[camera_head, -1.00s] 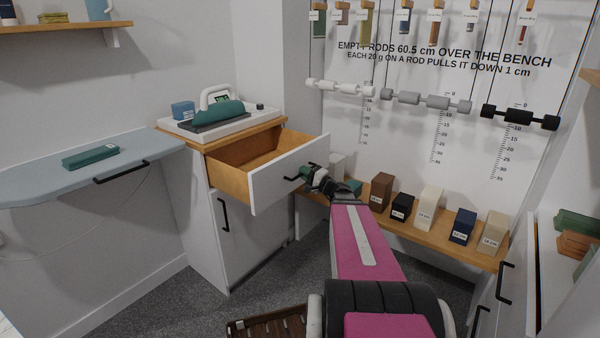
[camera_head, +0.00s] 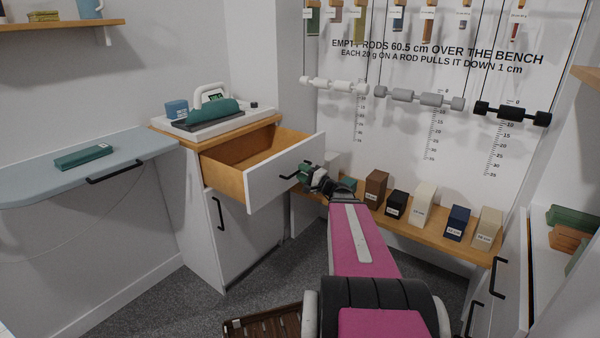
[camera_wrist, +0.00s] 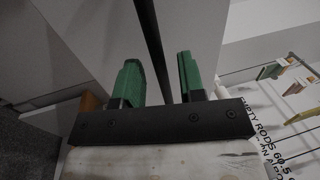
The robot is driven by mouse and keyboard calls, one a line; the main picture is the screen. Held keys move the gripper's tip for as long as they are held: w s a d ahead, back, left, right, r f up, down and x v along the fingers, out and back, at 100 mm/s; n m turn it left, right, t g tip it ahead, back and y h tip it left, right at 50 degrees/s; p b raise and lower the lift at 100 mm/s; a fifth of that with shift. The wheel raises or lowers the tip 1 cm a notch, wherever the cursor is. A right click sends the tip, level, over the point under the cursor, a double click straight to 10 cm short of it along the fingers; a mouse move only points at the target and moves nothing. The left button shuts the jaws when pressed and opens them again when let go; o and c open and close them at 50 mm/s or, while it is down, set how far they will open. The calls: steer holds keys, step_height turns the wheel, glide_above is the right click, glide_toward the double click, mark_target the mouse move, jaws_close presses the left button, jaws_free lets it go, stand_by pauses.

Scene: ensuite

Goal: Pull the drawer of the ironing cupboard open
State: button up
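The ironing cupboard (camera_head: 243,240) is white with a wooden top. Its top drawer (camera_head: 285,174) stands well out, and its empty-looking wooden inside (camera_head: 240,153) shows. My gripper (camera_head: 302,173) is at the drawer front, by the black bar handle (camera_head: 288,176), which it partly hides. In the wrist view, the two green fingers of my gripper (camera_wrist: 160,80) are apart. The dark handle bar (camera_wrist: 151,40) runs between them, with gaps visible on both sides. The pale drawer front (camera_wrist: 193,22) lies beyond the fingertips.
A scale-like device (camera_head: 208,113) stands on the cupboard top. An ironing board (camera_head: 100,166) is at left. A low bench (camera_head: 405,222) with several labelled blocks is right of the drawer. A drawer unit (camera_head: 510,265) stands at right. Carpet shows in front of the cupboard.

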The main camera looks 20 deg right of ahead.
steer(key=v, duration=0.9)
steer(key=shift+s, duration=0.1)
steer(key=s+a+f+n+g, duration=0.2)
steer(key=a+f+n+g, duration=0.1)
steer(key=a+f+g, duration=0.3)
steer(key=s+a+f+n+g, duration=0.1)
steer(key=a+f+n+g, duration=0.2)
steer(key=a, duration=0.6)
steer(key=s+a+f+n+g+h, duration=0.4)
steer(key=s+f+g+h, duration=0.3)
steer(key=h, duration=0.4)
steer(key=shift+s+f+n+h, duration=0.4)
steer(key=shift+s+f, duration=0.05)
steer(key=shift+f, duration=0.1)
